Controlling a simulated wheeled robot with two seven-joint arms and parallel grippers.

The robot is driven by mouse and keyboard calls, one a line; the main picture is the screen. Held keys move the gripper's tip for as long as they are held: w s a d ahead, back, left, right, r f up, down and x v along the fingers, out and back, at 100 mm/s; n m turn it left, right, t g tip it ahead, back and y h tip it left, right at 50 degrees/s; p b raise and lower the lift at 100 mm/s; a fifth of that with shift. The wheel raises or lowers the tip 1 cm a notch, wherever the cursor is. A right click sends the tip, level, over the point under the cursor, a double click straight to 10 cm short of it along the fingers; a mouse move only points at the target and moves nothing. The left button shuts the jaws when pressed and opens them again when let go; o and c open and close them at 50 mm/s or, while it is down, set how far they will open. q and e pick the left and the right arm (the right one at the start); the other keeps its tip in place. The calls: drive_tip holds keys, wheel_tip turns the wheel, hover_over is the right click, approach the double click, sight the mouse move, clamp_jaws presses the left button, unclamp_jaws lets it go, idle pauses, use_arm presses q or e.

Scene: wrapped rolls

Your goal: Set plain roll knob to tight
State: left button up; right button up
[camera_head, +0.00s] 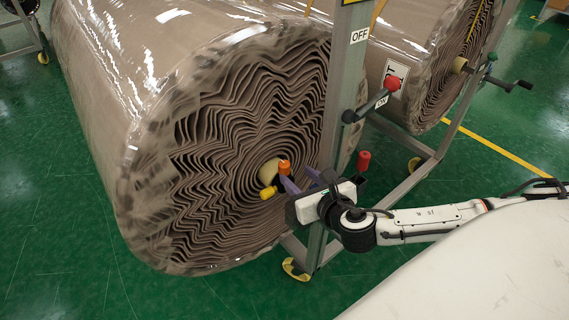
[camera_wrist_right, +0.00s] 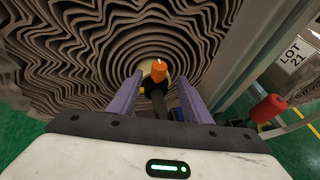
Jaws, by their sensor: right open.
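The plain wrapped roll (camera_head: 215,150) has no label that I can see, and its wavy end faces me. At its pale core (camera_head: 267,171) sit an orange knob (camera_head: 284,167) and a yellow knob (camera_head: 267,192). My right gripper (camera_head: 300,178) is open, with its purple fingers pointing at the core. In the right wrist view the orange knob (camera_wrist_right: 159,70) shows between the two fingertips, and no contact can be made out. A dark shaft runs from the knob toward the gripper. The yellow knob is mostly hidden there. My left gripper is out of view.
A metal stand post (camera_head: 345,90) rises close to my right gripper, with a red-knobbed lever (camera_head: 392,83) and ON and OFF labels. A red handle (camera_head: 363,160) is just beside the gripper. A second roll (camera_head: 425,60) with a lot label stands behind. Green floor is free at left.

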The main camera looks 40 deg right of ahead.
sight(286, 167)
drive_tip(key=x, duration=0.9)
drive_tip(key=shift+w+f, duration=0.15)
drive_tip(key=shift+w, duration=0.15)
drive_tip(key=c, duration=1)
drive_tip(key=shift+c, duration=0.2)
